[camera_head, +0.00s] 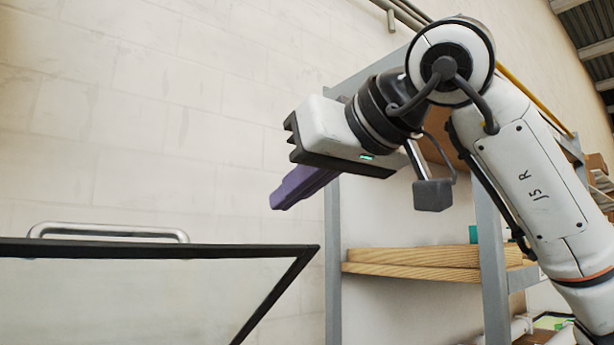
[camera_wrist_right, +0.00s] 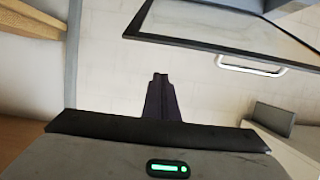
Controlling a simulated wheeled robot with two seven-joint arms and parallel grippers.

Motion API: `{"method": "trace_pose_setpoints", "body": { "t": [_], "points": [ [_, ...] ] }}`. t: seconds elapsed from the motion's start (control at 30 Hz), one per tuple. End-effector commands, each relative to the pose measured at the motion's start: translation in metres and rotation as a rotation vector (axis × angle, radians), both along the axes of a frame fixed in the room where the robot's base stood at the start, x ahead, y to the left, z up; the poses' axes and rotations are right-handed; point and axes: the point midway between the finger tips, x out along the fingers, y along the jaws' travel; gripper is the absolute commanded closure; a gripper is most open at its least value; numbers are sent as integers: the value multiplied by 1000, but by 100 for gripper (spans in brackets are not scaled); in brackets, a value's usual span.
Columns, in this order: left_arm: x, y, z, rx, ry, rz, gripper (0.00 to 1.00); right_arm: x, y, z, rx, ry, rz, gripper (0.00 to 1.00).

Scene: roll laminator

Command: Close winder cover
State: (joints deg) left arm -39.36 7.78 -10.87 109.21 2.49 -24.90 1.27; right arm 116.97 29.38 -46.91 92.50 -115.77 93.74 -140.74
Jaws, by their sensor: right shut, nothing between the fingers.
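The winder cover, a clear panel in a black frame (camera_head: 150,249), stands raised at the lower left of the head view, with its frame's right corner nearest my right arm. A metal bar handle (camera_head: 108,232) is at its top edge. In the right wrist view the cover frame (camera_wrist_right: 200,45) is at the upper right, and the handle (camera_wrist_right: 252,66) shows there too. The fingers also show in the right wrist view (camera_wrist_right: 160,80). My left gripper is not in view.
A grey metal shelf rack (camera_head: 333,260) with wooden boards (camera_head: 430,262) stands behind and below my right arm. A pale block wall (camera_head: 200,120) fills the background. The air between my right fingers and the cover is free.

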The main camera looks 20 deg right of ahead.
Motion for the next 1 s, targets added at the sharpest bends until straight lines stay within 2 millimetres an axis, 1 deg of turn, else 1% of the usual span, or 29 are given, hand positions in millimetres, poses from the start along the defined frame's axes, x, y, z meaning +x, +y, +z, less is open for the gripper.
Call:
{"method": "trace_pose_setpoints", "body": {
  "t": [0.03, 0.17, 0.2, 0.3, 0.43, 0.6, 0.87, 1.0],
  "points": [
    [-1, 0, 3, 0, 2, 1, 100, 11, 4, -4, 0, 5, 2, 100],
    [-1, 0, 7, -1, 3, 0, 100, 35, 12, -12, 1, 6, 2, 100],
    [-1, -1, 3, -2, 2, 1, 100, 30, 10, -19, 1, 0, 2, 100],
    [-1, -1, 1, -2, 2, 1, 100, 21, 7, -31, 0, -1, 2, 100],
    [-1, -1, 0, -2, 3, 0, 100, 13, 5, -40, 1, -1, 3, 100],
    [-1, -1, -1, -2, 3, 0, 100, 10, 4, -43, 2, 0, 2, 100],
    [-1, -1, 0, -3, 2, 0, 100, 9, 3, -43, 2, 0, 2, 100],
    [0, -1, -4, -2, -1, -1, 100, 8, 4, -47, 3, -4, 5, 100]
  ]
}}
